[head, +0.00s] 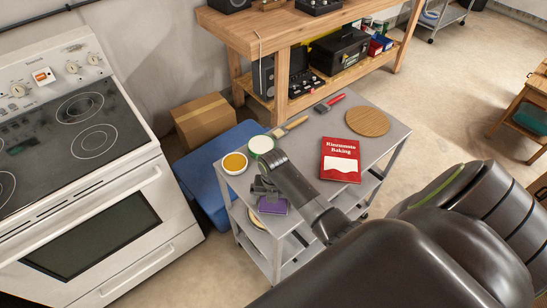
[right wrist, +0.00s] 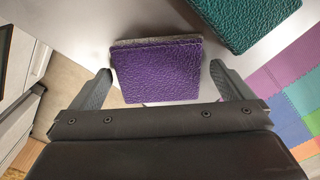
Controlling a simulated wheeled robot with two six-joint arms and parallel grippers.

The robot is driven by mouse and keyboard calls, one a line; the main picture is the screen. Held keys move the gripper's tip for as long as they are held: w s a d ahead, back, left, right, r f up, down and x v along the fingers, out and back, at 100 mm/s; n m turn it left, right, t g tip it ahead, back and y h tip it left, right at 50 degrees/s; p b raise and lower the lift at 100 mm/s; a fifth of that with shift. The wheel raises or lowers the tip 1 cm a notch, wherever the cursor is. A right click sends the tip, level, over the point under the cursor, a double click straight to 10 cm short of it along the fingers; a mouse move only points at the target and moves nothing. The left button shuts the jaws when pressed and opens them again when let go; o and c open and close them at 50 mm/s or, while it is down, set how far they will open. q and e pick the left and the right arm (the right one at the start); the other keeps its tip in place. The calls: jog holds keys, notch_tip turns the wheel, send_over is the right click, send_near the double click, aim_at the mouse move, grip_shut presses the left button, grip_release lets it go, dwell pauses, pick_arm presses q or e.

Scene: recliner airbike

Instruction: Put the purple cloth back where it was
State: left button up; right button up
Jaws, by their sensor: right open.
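The purple cloth (head: 273,206) looks like a flat, textured square near the front left edge of the grey cart top (head: 300,150). In the right wrist view the cloth (right wrist: 158,72) lies between and ahead of my fingertips, with a greyish layer showing along its far edge. My right gripper (head: 264,186) is over the cloth; in the right wrist view the gripper (right wrist: 165,82) is open, with a finger on each side and a gap at both sides. The arm hides part of the cart. My left gripper is not in view.
A teal textured item (right wrist: 242,18) lies close to the cloth at upper right. The cart also holds a yellow-filled bowl (head: 235,162), a green-rimmed bowl (head: 260,145), a brush (head: 290,127), a red book (head: 341,160) and a round board (head: 367,121). A stove (head: 100,220) stands left.

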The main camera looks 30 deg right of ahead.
notch_tip(320, 180, up, 12)
jog(key=shift+f+b, duration=0.15)
jog(key=shift+b, duration=0.25)
dwell(0.4)
